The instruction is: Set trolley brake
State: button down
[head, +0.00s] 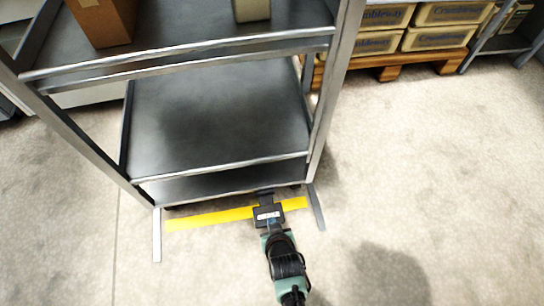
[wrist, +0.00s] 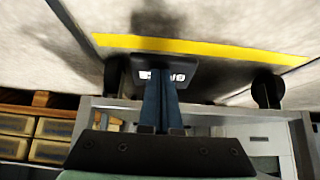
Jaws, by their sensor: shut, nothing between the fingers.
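The trolley (head: 225,160) is a grey metal cart with several shelves, standing in the upper left of the head view. Its brake pedal (head: 268,213) is a small black plate with a white-lettered label at the cart's near bottom edge, above the yellow floor line. The pedal also shows in the wrist view (wrist: 196,76), its lettering partly hidden by my fingers. My gripper (head: 271,227) is shut and empty, pointing at the pedal with its tips over or against the label. I cannot tell whether they touch. The wrist view shows the two dark fingers together (wrist: 158,90).
A yellow line (head: 210,217) runs on the floor between two grey strips. Dark casters (wrist: 267,90) show under the trolley. A cardboard box (head: 103,20) stands on its upper shelf. A wooden pallet (head: 395,62) with labelled cartons is at the back right. The floor at right is clear.

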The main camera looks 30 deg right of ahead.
jog(key=shift+f, duration=0.3)
jog(key=shift+s+f, duration=0.1)
jog(key=shift+f, duration=0.05)
dwell(0.3)
jog(key=s+p+v, duration=0.1)
jog(key=p+v, duration=0.9)
jog(key=v, duration=0.3)
jog(key=shift+a+f, duration=0.2)
jog(key=shift+f, duration=0.05)
